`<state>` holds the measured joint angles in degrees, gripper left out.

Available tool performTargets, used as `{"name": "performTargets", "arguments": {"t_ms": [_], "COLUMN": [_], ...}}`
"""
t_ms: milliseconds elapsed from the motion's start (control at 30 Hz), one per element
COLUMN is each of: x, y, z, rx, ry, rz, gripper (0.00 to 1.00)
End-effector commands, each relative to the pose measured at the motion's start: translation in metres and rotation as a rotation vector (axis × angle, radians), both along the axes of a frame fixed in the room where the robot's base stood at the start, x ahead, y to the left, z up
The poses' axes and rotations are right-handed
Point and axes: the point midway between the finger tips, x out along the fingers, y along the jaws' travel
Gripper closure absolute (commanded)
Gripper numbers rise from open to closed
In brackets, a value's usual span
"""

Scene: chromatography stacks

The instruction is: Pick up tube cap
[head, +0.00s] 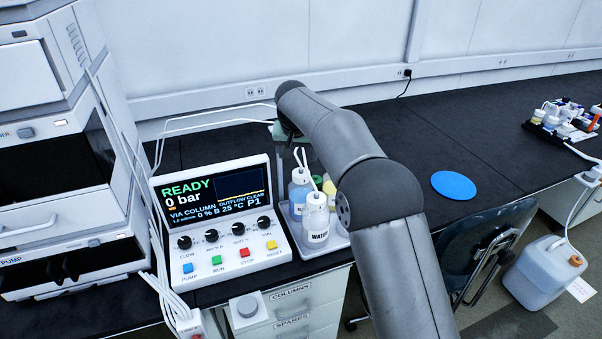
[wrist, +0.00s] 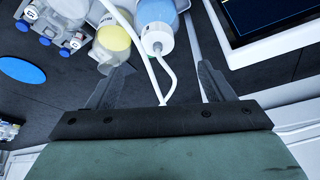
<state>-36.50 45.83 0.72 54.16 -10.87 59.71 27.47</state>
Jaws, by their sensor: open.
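I cannot make out a separate tube cap for certain in either view. In the wrist view my gripper (wrist: 165,66) is open, with its two dark fingers apart and nothing held between them. A white bottle cap (wrist: 157,38) with tubing through it lies beyond the fingers, on a blue-filled bottle (wrist: 157,10). A yellow-filled bottle (wrist: 112,38) stands to its left. In the head view my gripper is mostly hidden behind my arm, above the back of the bottle tray (head: 334,240). The white WATER bottle (head: 316,222) stands in that tray, with the blue-filled bottle (head: 299,192) behind it.
The control panel (head: 222,222) stands left of the tray, with the tall pump stack (head: 58,150) further left. A blue disc (head: 453,186) lies on the dark bench, right of my arm. Several small bottles (head: 563,118) stand at the far right. Bench around the disc is clear.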

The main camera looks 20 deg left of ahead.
Motion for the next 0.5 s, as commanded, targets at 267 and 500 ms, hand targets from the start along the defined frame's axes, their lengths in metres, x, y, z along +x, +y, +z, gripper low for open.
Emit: {"name": "performTargets", "arguments": {"t_ms": [267, 500], "x": [0.019, 0.025], "y": [0.003, 0.004], "z": [-0.045, -0.06], "rx": [0.0, 0.0], "ry": [0.001, 0.001], "rz": [-0.001, -0.001], "gripper": [0.25, 0.25]}}
